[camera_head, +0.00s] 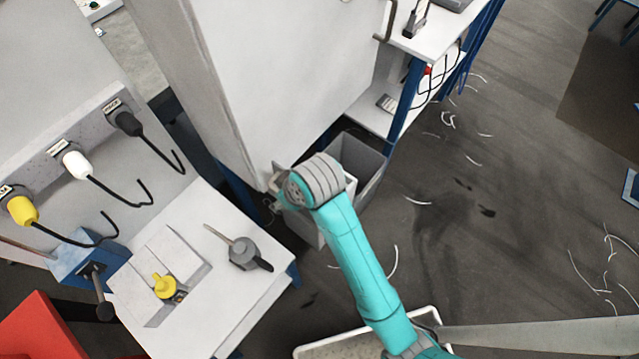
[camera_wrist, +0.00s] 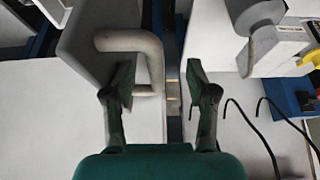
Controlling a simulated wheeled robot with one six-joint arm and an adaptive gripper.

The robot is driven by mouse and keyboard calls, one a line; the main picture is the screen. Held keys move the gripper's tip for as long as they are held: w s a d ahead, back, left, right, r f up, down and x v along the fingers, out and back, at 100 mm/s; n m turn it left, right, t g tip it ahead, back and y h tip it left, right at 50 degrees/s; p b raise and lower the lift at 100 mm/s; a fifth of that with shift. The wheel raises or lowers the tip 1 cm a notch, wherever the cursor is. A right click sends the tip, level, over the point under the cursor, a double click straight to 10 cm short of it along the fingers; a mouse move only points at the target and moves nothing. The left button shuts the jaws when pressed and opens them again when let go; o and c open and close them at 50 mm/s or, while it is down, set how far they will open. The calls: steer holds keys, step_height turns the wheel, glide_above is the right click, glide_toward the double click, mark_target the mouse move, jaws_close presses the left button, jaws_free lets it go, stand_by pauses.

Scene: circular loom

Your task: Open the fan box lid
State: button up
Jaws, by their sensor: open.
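A grey bent-tube handle (camera_wrist: 150,48) stands out from a light grey panel (camera_wrist: 92,42) in the wrist view; I take this panel for the fan box lid, though its outline is cut off. My gripper (camera_wrist: 160,80) is open, with its two dark fingers spread. The handle's bend is ahead of the fingers, and its lower end is close to the left finger. I cannot tell whether they touch. In the head view, my teal arm reaches to the lower edge of a tall white box (camera_head: 285,75), and my gripper is mostly hidden behind the wrist.
A grey bin (camera_head: 368,160) stands behind my wrist.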

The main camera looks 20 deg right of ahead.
steer(key=s+d+r, duration=0.3)
steer(key=s+r, duration=0.1)
steer(key=shift+s+d, duration=0.3)
steer(key=shift+s, duration=0.1)
stand_by(0.6)
